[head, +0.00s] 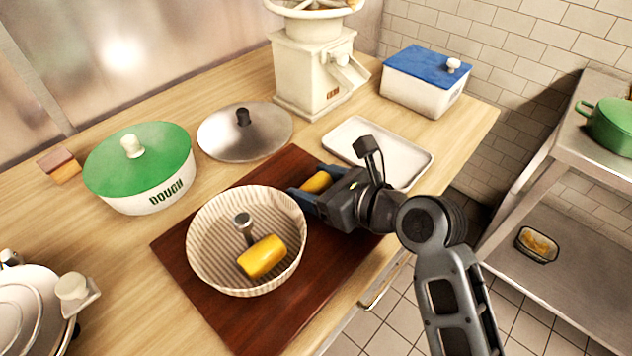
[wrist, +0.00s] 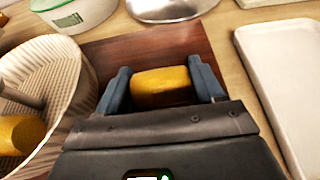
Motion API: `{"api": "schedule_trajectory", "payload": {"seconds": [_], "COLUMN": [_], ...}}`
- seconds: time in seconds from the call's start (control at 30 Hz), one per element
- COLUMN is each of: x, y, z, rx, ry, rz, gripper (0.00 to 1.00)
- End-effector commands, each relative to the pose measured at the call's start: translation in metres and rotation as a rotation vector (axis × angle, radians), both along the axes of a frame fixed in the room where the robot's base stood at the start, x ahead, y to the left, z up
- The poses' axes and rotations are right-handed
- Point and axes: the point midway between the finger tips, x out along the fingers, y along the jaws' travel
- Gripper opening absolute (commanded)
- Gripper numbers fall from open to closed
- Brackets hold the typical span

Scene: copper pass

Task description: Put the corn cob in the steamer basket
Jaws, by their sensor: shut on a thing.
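My gripper (head: 312,190) is shut on a yellow corn cob (head: 317,182), just right of the steamer basket. In the wrist view the corn cob (wrist: 162,87) sits between the two fingers of my gripper (wrist: 163,88). The steamer basket (head: 206,225) is round, pale and ribbed, with a metal post in its middle. It stands on a dark red-brown board (head: 180,262). A second yellow corn piece (head: 262,256) lies inside the basket; it shows at the left of the wrist view (wrist: 20,134). Whether the held cob touches the board is unclear.
A white tray (head: 408,162) lies behind my gripper. A metal lid (head: 222,138), a green-lidded dough pot (head: 140,175), a cream grinder (head: 305,75) and a blue-lidded box (head: 425,90) stand around the board. White plates (head: 22,312) are at the left front.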

Motion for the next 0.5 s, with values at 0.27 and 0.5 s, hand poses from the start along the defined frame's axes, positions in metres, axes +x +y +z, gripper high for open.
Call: {"api": "schedule_trajectory", "payload": {"seconds": [0.27,0.5], "x": [-0.0001,-0.0001], "y": [0.0000,0.0000], "z": [-0.0012,-0.0009], "rx": [-0.001,0.000], "ry": [0.001,0.000], "rz": [0.000,0.000], "gripper": [0.90,0.93]}}
